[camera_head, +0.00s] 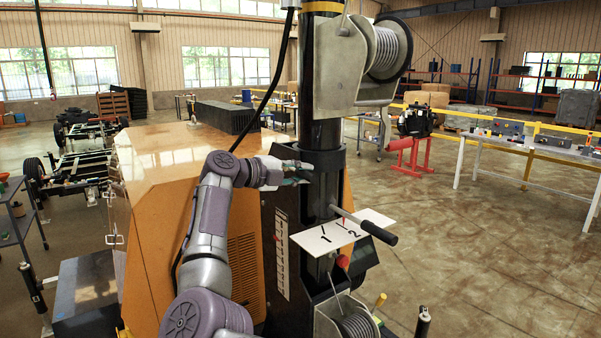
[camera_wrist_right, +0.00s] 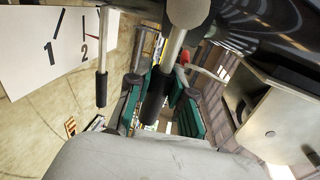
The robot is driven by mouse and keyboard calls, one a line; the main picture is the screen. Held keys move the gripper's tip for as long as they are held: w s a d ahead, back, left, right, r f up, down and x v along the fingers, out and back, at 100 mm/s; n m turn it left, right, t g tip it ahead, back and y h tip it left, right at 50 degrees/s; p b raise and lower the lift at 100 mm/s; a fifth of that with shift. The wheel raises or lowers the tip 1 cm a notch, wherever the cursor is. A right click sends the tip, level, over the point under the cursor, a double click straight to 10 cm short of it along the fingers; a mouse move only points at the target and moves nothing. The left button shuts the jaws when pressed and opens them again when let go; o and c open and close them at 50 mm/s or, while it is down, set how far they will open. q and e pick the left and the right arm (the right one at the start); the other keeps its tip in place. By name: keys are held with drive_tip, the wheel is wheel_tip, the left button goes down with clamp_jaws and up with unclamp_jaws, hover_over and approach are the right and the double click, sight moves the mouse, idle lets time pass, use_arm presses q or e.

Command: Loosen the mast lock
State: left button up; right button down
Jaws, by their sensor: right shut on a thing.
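The black mast (camera_head: 322,145) stands upright in the head view, with a dark collar around it. My right gripper (camera_head: 299,172) is at the collar's left side. In the right wrist view, the green pads of my right gripper (camera_wrist_right: 158,103) are on either side of a lever with a black grip (camera_wrist_right: 156,90) and shut on it. This looks like the mast lock lever; it is not clear in the head view, behind the fingers. My left gripper is not in view.
A white plate (camera_head: 318,239) marked 1 and 2 juts out below the collar. A crank with a black handle (camera_head: 379,233) sticks out over it. A cable winch (camera_head: 387,48) is above, another (camera_head: 355,326) below. The orange housing (camera_head: 150,200) stands left.

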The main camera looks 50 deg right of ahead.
drive_tip(key=shift+r, duration=0.25)
drive_tip(key=c, duration=1.2)
unclamp_jaws()
drive_tip(key=shift+o, duration=0.9)
drive_tip(key=shift+w+f, duration=0.1)
drive_tip(key=v, duration=1.2)
drive_tip(key=shift+d, duration=0.1)
